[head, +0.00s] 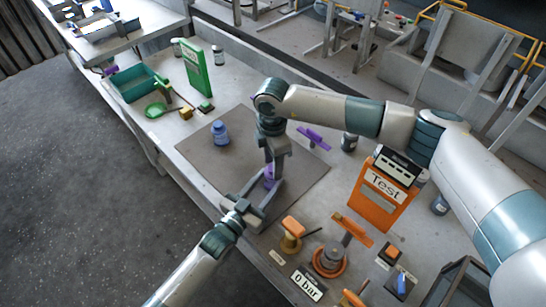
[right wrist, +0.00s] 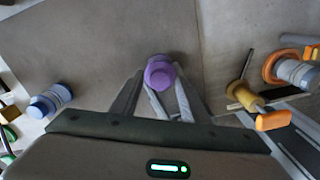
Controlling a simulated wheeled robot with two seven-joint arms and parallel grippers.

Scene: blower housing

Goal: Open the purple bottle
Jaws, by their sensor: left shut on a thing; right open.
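The purple bottle (head: 269,174) is at the front part of the grey mat, partly hidden by my grippers. In the right wrist view the purple bottle (right wrist: 159,72) shows from above, with its round purple cap towards the camera. My left gripper (head: 262,196) reaches in from the front left and is shut on the bottle low down. My right gripper (head: 273,160) points down from above the bottle. Its fingers (right wrist: 157,92) are open, with the bottle seen between and just beyond their tips. I cannot tell whether the fingers touch the cap.
A blue bottle (head: 220,132) stands on the mat (head: 205,153) to the left. A purple-handled part (head: 313,138) lies at the mat's back right. An orange Test panel (head: 381,195) and several orange-handled valves stand right. A green bin (head: 137,82) and green panel (head: 197,70) are far left.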

